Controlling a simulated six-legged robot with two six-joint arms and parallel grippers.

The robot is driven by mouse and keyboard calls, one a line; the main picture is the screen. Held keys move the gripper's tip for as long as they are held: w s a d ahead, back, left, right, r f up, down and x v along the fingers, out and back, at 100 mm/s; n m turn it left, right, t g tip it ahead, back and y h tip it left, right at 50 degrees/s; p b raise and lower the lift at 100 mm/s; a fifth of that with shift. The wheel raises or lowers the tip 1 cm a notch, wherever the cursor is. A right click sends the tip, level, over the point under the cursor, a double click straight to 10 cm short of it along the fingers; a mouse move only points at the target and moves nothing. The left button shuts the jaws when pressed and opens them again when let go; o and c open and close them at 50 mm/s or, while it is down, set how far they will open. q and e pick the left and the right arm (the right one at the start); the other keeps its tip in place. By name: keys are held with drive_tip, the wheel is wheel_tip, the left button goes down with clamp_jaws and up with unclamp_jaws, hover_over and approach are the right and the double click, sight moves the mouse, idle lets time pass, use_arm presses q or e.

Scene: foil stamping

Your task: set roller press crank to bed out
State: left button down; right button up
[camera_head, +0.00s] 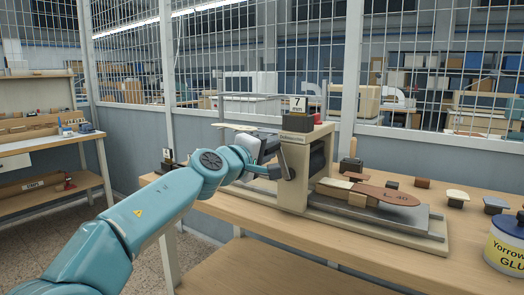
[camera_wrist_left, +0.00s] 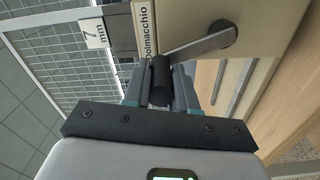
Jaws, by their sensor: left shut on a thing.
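The roller press (camera_head: 301,160) stands on the wooden bench, a cream frame with a dark roller housing. Its bed (camera_head: 380,215) reaches out to the right, with brown and tan leather pieces (camera_head: 375,193) on it. The crank (camera_head: 290,163) is on the press's left face. In the left wrist view, a metal crank arm (camera_wrist_left: 201,46) runs from a dark hub down to a black handle (camera_wrist_left: 161,80). My left gripper (camera_wrist_left: 160,95) is shut on that handle, one finger on each side. In the head view the left gripper (camera_head: 272,172) is at the crank. My right gripper does not show.
A glue tub (camera_head: 507,245) stands at the bench's right front. Several small dark blocks (camera_head: 422,183) sit behind the bed. A sign reading 7 mm (camera_head: 297,104) tops the press. A wire mesh partition rises behind the bench (camera_head: 245,205).

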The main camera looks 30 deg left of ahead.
use_arm(q)
drive_tip(key=shift+d+r+m, duration=0.15)
drive_tip(key=shift+d+m, duration=0.4)
drive_tip(key=shift+m, duration=0.2)
drive_tip(key=shift+d+r+m, duration=0.15)
drive_tip(key=shift+d+m, duration=0.4)
drive_tip(key=shift+m, duration=0.2)
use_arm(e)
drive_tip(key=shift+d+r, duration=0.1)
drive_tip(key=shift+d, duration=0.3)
use_arm(q)
drive_tip(key=c, duration=0.9)
unclamp_jaws()
drive_tip(key=shift+s+f, duration=0.1)
drive_tip(key=shift+s, duration=0.15)
drive_tip(key=s+b, duration=0.2)
drive_tip(key=s, duration=1.4)
drive_tip(key=shift+a, duration=0.25)
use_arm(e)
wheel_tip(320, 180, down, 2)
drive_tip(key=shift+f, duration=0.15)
